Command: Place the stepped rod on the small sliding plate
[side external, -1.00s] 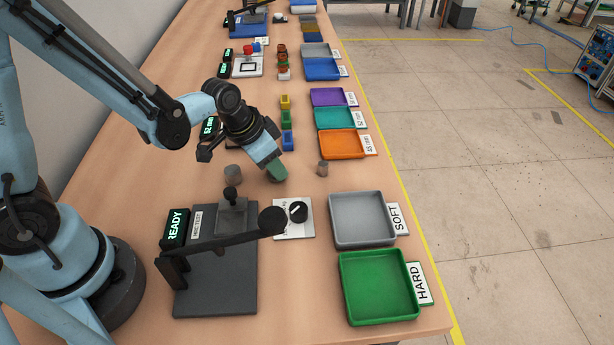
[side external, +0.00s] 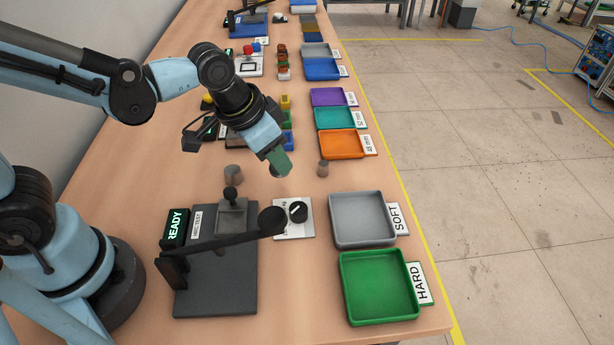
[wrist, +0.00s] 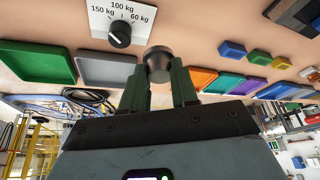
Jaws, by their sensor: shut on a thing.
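My gripper (side external: 279,163) is above the table behind the dial card, its green fingers tilted downward. In the wrist view, the fingers (wrist: 160,85) are shut on a dark grey stepped rod (wrist: 158,62), whose wide round end faces the camera. Only a small part of the rod (side external: 274,171) shows beside the fingers in the side view. A small grey plate (side external: 232,217) with a black knob (side external: 231,193) sits on the dark base (side external: 215,285) of the hardness tester, in front of and left of my gripper. The plate looks empty, and the rod is clear of it.
The tester's dark lever (side external: 225,237) crosses in front of the plate and ends in a black ball. Grey cylinders stand on the table left (side external: 233,172) and right (side external: 322,168) of my gripper. The SOFT tray (side external: 334,238) and HARD tray (side external: 350,312) lie at right.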

